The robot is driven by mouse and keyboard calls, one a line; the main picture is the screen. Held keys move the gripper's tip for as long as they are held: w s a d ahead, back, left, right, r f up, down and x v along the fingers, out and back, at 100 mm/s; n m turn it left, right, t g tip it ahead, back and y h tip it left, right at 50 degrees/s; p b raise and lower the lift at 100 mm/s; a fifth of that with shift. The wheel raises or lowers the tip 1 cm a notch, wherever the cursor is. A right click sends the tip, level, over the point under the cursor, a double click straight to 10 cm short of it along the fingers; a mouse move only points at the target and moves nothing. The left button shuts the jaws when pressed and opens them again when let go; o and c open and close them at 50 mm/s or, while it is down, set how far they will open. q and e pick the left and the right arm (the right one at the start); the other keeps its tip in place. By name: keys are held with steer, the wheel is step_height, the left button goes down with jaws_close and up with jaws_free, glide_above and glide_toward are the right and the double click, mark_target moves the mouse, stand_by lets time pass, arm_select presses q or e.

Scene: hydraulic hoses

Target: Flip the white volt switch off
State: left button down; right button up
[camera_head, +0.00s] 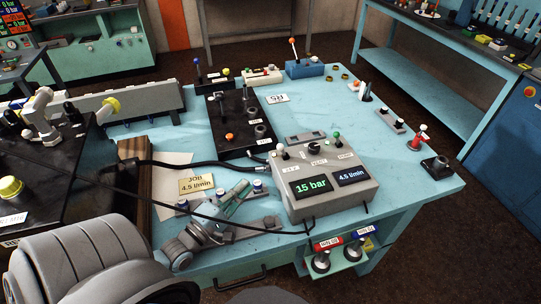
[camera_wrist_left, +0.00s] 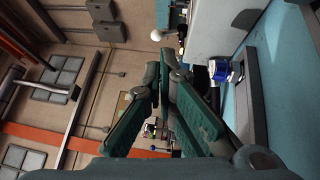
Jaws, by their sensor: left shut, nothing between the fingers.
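A white ball-tipped lever (camera_head: 279,147) stands on the back left of the grey control box (camera_head: 326,187). A small label below it appears to read 24 V. A white ball (camera_wrist_left: 157,35) beyond my fingertips in the left wrist view seems to be this lever's tip. My left gripper (camera_head: 241,190) has green finger pads and is shut and empty. It is over the table, left of the box and apart from the lever. It also shows in the left wrist view (camera_wrist_left: 160,66). My right gripper is not in view.
The box also has a black knob (camera_head: 314,143), a green-tipped lever (camera_head: 337,135) and displays reading 15 bar and 4.5 l/min. A black valve block (camera_head: 229,111) with levers stands behind it. A black hose runs near my gripper.

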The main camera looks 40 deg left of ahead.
mark_target(282, 150)
arm_select(q)
steer(key=w+r, duration=0.1)
steer(key=w, duration=1.1)
steer(key=shift+w+d+r+b, duration=0.15)
steer(key=shift+w+r+b, duration=0.2)
steer(key=shift+b, duration=0.05)
